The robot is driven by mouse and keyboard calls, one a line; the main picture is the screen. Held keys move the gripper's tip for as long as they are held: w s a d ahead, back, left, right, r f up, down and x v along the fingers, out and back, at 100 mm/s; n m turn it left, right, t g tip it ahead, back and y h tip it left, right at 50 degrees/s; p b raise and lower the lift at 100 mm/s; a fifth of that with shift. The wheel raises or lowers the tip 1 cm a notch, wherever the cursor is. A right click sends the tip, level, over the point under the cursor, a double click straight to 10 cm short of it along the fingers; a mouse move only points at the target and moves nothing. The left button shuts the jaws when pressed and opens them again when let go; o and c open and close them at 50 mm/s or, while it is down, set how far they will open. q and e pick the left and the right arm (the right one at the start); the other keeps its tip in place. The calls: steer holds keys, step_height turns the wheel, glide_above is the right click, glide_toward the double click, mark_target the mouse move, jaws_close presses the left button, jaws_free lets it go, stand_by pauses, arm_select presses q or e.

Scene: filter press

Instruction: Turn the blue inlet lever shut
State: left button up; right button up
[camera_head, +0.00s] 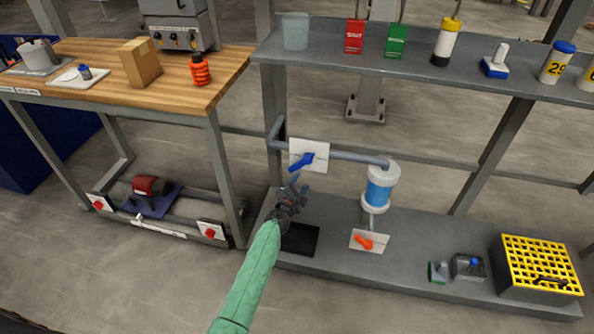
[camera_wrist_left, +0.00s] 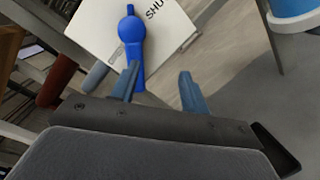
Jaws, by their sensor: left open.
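The blue inlet lever (camera_head: 302,161) sits on a white plate (camera_head: 318,150) on the grey pipe at the middle of the head view. Its handle points down and to the left there. In the left wrist view the lever (camera_wrist_left: 131,40) stands just beyond my fingertips, in front of the white plate (camera_wrist_left: 98,30) with partly visible lettering. My left gripper (camera_head: 298,181) is just below the lever in the head view. Its blue fingers (camera_wrist_left: 158,82) are open, with the near end of the lever close to the left finger. I cannot tell whether they touch. My right gripper is not in view.
A clear filter housing with a blue band (camera_head: 379,192) stands right of the lever, with an orange lever (camera_head: 364,241) below it. A black tray (camera_head: 300,239) lies under my left gripper. The upper shelf (camera_head: 330,55) and wooden bench (camera_head: 110,82) flank the space.

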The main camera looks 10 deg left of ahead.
mark_target(295, 169)
arm_select(q)
steer(key=shift+w+a+r+n+t+y+b, duration=0.2)
steer(key=shift+w+a+n+y, duration=0.45)
steer(key=shift+w, duration=0.7)
steer(key=shift+w+a+r+n+y+b, duration=0.1)
steer(key=shift+w+a+n+y+b, duration=0.3)
steer(key=shift+w+n, duration=0.65)
steer(key=shift+w+a+r+n+t+y+b, duration=0.15)
steer(key=shift+w+a+n+y, duration=0.4)
steer(key=shift+w, duration=1.05)
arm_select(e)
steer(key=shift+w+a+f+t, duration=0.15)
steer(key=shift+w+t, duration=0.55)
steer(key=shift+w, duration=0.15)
arm_select(q)
jaws_close()
